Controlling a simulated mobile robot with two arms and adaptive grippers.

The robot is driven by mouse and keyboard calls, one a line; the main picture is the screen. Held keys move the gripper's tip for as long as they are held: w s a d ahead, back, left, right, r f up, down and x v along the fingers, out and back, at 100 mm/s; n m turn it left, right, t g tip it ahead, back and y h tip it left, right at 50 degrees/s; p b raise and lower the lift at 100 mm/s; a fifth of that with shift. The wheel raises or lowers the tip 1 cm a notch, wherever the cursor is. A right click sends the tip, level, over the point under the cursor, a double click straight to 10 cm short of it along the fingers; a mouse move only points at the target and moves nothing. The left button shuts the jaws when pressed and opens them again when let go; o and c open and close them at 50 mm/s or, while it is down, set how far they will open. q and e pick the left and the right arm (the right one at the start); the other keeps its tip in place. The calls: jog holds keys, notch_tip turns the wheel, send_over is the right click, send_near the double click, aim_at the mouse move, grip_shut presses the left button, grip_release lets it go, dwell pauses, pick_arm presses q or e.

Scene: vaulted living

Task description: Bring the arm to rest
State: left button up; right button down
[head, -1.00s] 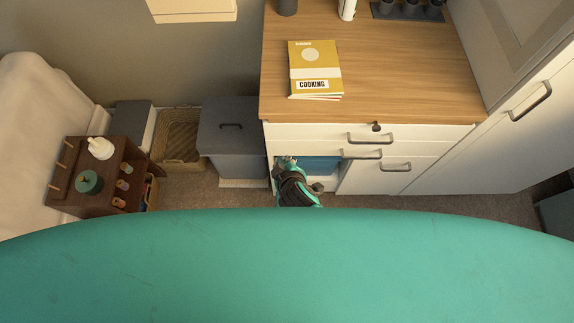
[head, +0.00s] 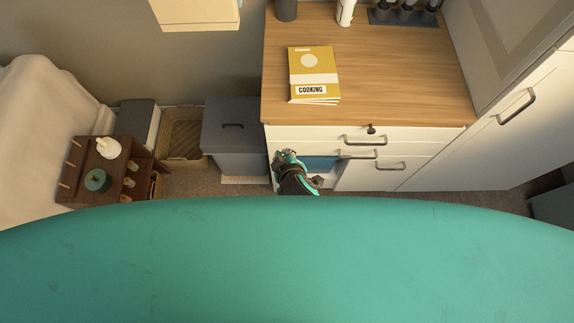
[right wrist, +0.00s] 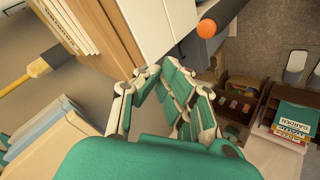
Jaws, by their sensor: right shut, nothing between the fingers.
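My right gripper (head: 284,156) is in front of the white cabinet (head: 352,178), at the left end of its front, below the wooden counter. In the right wrist view the right gripper (right wrist: 158,68) has its two teal and white fingers converging at the tips, shut with nothing held. Much of the right arm is hidden in the head view behind a large teal part of my own body. My left gripper is in neither view.
A grey bin (head: 232,140) stands just left of the gripper. A wicker basket (head: 184,140) and a brown shelf unit (head: 130,150) are further left. Drawer handles (head: 364,140) stick out to the right. A yellow cooking book (head: 314,72) lies on the counter (head: 400,75).

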dwell(0.3)
jog(key=s+d+r+m+g+h, duration=0.1)
jog(key=s+d+r+m+g, duration=0.15)
jog(key=s+d+r, duration=0.35)
jog(key=s+d+r+m+g, duration=0.15)
jog(key=s+d+m, duration=0.25)
jog(key=d, duration=0.4)
jog(key=s+d+r+m+g+h, duration=0.1)
jog(key=s+d+r+m, duration=0.2)
jog(key=s+d+r, duration=0.35)
notch_tip(320, 180, down, 36)
jog(key=g+b, duration=0.2)
jog(key=b, duration=0.6)
jog(key=s+d+f+b, duration=0.2)
jog(key=s+f, duration=0.6)
jog(key=f, duration=0.2)
jog(key=s+d+f+g+b, duration=0.1)
jog(key=s+f+b, duration=0.2)
jog(key=s+f, duration=0.5)
notch_tip(320, 180, down, 3)
jog(key=shift+s+d+f, duration=0.15)
jog(key=shift+s+d, duration=0.2)
